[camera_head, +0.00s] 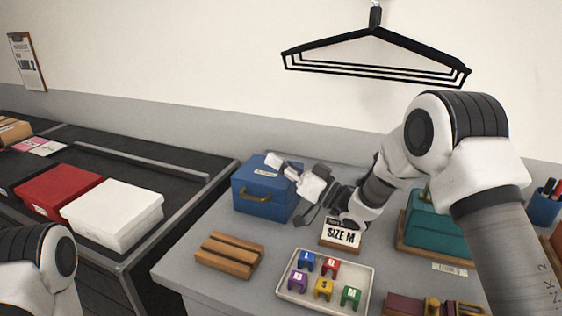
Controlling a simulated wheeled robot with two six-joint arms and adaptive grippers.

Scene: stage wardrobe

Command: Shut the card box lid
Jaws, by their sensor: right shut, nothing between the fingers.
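A blue box (262,195) with a brass handle on its front stands at the back left of the grey table; I take it to be the card box. Its lid (252,171), with a small pale label, looks down flat on the body; I see no clear gap, but its right part is hidden. My right gripper (274,161) reaches in from the right over the right part of the lid. It is shut and empty, and I cannot tell whether it touches the lid. My left gripper is out of view; only part of my left arm shows at lower left.
A "SIZE M" card (341,237) stands below my right wrist. In front are a slatted wooden block (230,256) and a tray (364,290) of coloured pieces. A teal box (432,226) is at right. Black hangers (375,35) hang above. Red and white boxes (113,214) sit left.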

